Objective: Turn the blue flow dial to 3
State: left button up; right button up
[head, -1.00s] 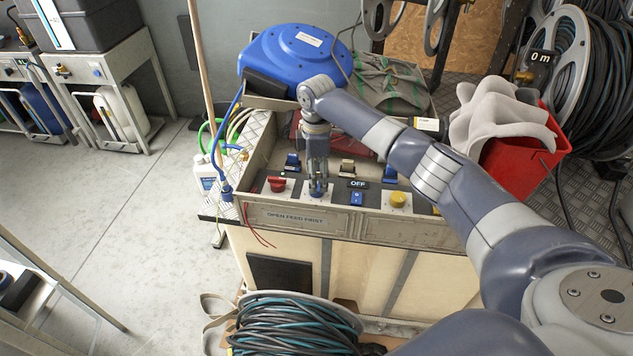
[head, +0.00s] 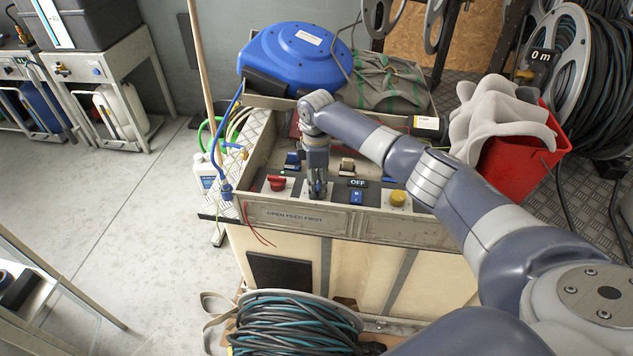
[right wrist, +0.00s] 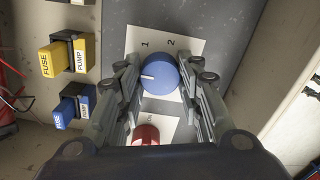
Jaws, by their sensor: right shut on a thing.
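The blue flow dial (right wrist: 160,75) is a round knob with a white pointer line, on a white plate (right wrist: 190,48) marked 1 and 2. The pointer faces left in the right wrist view; any other numbers are hidden or out of view. My right gripper (right wrist: 166,78) is shut on the dial, one finger on each side. In the head view my right gripper (head: 317,187) reaches down to the panel and mostly hides the dial. My left gripper is not in view.
A red knob (head: 277,183) sits left of the gripper, an OFF display (head: 357,183) and blue switch (head: 357,198) right of it, then a yellow knob (head: 397,199). Fuse blocks (right wrist: 67,55) stand nearby. The console's front wall (head: 395,229) edges the panel.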

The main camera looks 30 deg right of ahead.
jog(key=shift+r+m+p, duration=0.2)
jog(key=shift+m+p, duration=0.7)
jog(key=shift+p, duration=0.25)
jog(key=m+p, duration=0.3)
jog(key=shift+a+m, duration=0.1)
jog(key=shift+m, duration=0.2)
jog(key=m+p, duration=0.2)
jog(key=m, duration=0.1)
jog(key=shift+m, duration=0.3)
jog(key=m+p, duration=0.2)
jog(key=m, duration=0.2)
jog(key=shift+f+p, duration=0.1)
jog(key=shift+p, duration=0.25)
jog(key=m+p, duration=0.1)
jog(key=m, duration=0.3)
jog(key=m+p, duration=0.1)
jog(key=m, duration=0.3)
jog(key=shift+m, duration=0.3)
jog(key=m, duration=0.4)
jog(key=shift+p, duration=0.35)
jog(key=shift+w+m, duration=0.1)
jog(key=shift+m, duration=2)
